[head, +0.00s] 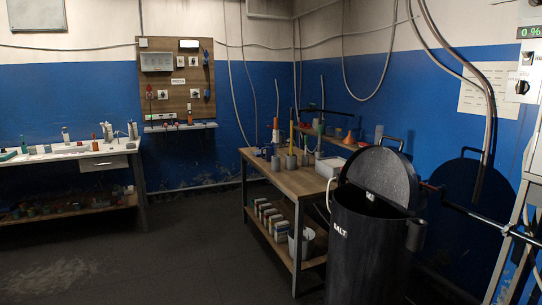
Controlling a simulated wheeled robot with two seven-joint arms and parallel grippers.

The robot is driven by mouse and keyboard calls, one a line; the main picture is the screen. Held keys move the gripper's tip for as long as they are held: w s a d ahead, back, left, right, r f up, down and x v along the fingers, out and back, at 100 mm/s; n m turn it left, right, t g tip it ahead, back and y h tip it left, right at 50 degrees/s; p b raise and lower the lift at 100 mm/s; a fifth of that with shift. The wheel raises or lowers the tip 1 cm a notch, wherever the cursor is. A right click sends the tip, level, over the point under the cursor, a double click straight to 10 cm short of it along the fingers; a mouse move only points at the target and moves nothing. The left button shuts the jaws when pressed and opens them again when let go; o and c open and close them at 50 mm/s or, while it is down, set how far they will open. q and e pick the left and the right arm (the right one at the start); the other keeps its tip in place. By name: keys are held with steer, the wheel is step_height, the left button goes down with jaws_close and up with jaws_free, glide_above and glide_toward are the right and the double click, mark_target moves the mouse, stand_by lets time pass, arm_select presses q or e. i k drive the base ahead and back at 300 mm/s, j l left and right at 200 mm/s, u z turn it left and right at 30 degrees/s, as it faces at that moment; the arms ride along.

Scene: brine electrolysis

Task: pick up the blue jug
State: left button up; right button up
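No object in the head view can be clearly made out as the blue jug. A small pale blue-grey vessel (378,134) stands at the back right of the wooden workbench (292,180), partly behind the barrel's raised lid. It is too small to tell whether it is a jug. Neither of my grippers is in view.
A black barrel (362,250) marked SALT stands at the front right of the workbench, its lid (381,176) raised. Boxes (269,217) and a white bucket (302,243) are on the lower shelf. A white-topped bench (70,151) stands left. The floor (170,235) between is clear.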

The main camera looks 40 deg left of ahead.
mark_target(270, 148)
steer(key=i+j+u, duration=0.6)
steer(key=j+u, duration=0.15)
steer(key=i+j+u, duration=0.65)
steer(key=i, duration=0.2)
steer(key=i+j+u, duration=0.25)
steer(key=i, duration=0.25)
steer(key=i+u, duration=0.3)
steer(key=i, duration=0.2)
steer(key=i+z, duration=0.15)
steer(key=i, duration=0.5)
steer(key=i+z, duration=0.2)
steer(key=i, duration=0.5)
steer(key=i+j+z, duration=0.15)
steer(key=i, duration=0.5)
